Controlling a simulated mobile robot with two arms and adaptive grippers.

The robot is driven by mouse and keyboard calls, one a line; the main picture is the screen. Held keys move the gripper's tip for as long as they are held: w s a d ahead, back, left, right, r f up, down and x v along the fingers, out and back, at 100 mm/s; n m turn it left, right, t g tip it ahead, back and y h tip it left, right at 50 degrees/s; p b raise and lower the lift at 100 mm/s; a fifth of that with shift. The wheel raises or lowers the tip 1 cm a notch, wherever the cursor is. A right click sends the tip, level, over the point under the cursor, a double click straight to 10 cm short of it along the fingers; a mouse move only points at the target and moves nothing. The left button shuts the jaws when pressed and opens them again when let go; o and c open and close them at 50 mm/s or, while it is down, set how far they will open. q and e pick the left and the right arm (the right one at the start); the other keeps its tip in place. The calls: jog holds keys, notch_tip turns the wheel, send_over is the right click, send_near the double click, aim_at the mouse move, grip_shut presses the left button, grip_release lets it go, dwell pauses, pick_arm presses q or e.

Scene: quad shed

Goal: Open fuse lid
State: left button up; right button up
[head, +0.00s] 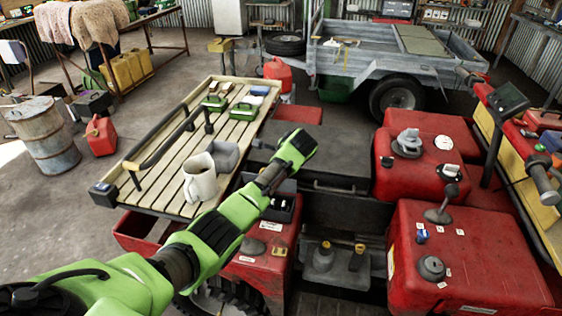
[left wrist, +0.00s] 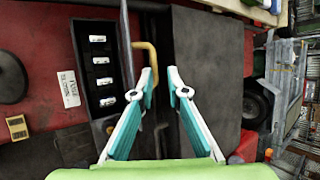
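The black fuse box (left wrist: 100,68) shows in the left wrist view with several pale fuses inside, beside a white "FUSES" label (left wrist: 68,90). Its dark lid (left wrist: 126,45) stands up nearly edge-on along the box's right side. A brass-coloured handle (left wrist: 154,58) sticks out from the lid. My left gripper (left wrist: 161,70) is partly open, with a gap between its fingertips. The handle lies close to the left fingertip; I cannot tell if they touch. In the head view the fuse box (head: 284,209) is partly behind my left arm, and the fingers are hidden. My right gripper is out of view.
Red body panels (head: 460,260) with knobs and levers stand to the right. A dark flat panel (left wrist: 205,70) lies right of the gripper.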

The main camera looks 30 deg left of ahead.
pick_arm(q)
jog(key=v, duration=0.7)
dwell(0.3)
